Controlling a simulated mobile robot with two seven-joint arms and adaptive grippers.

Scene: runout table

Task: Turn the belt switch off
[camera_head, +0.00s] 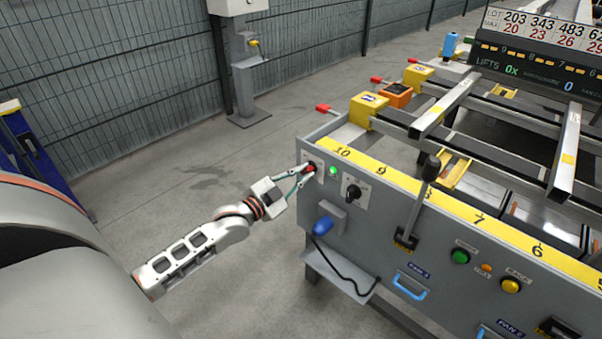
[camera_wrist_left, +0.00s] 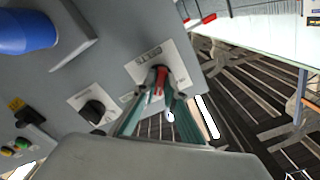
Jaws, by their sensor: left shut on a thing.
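The belt switch (camera_head: 311,167) is a small red lever on a pale plate at the left end of the grey panel. In the left wrist view the red lever (camera_wrist_left: 161,80) stands out from a plate with lettering on it. My left gripper (camera_head: 305,173) reaches it from the left, and its green-grey fingers are shut on the lever. The fingers (camera_wrist_left: 160,100) lie on both sides of the lever in the wrist view and partly hide it. My right gripper is not in view.
A green lamp (camera_head: 333,171) and a black rotary knob (camera_head: 353,191) sit just right of the switch. A blue knob (camera_head: 323,225) is below, and a tall black-handled lever (camera_head: 430,168) stands further right.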

